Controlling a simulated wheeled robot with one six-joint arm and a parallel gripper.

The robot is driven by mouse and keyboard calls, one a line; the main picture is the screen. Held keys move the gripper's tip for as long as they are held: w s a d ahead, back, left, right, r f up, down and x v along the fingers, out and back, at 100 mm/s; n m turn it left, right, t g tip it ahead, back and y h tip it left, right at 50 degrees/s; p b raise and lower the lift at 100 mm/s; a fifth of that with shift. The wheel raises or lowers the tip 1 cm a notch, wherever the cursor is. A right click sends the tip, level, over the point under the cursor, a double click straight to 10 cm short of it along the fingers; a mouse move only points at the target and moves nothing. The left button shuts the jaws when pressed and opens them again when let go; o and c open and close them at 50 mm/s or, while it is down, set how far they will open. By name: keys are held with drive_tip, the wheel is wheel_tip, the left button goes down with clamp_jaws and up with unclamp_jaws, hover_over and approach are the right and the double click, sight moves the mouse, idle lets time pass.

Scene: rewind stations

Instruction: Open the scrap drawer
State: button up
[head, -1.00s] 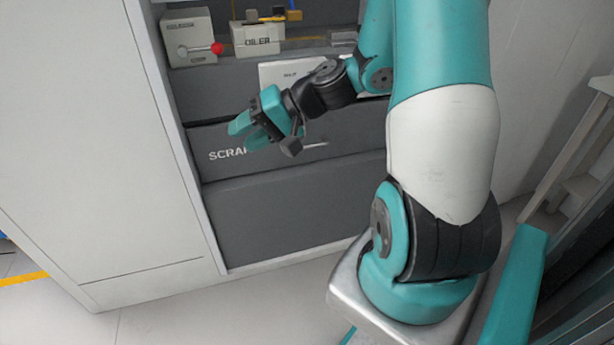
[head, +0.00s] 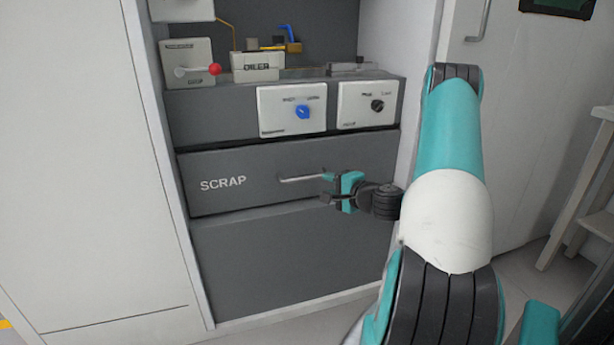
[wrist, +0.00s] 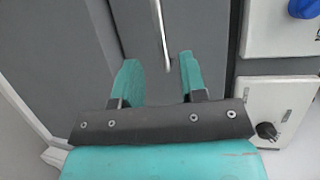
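The scrap drawer (head: 225,200) is a dark grey front marked SCRAP, and it looks shut in the cabinet. Its thin silver bar handle (head: 300,179) runs across the middle; the right end is hidden by my gripper (head: 338,188). In the wrist view the handle (wrist: 160,35) points down the picture, its near end reaching the gap between the teal fingertips. My gripper (wrist: 160,68) is open, with both fingers apart and the handle end between them. I cannot tell whether a finger touches the handle.
Above the drawer are a white panel with a blue knob (head: 302,112) and one with a black knob (head: 377,105). A box marked OILER (head: 255,67) and a lever box with a red ball (head: 215,69) stand on the ledge. The floor before the cabinet is clear.

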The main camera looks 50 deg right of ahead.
sight(309, 179)
drive_tip(key=b+x, duration=0.1)
drive_tip(key=x, duration=0.8)
drive_tip(key=shift+w+f, duration=0.15)
drive_tip(key=shift+w, duration=0.25)
clamp_jaws()
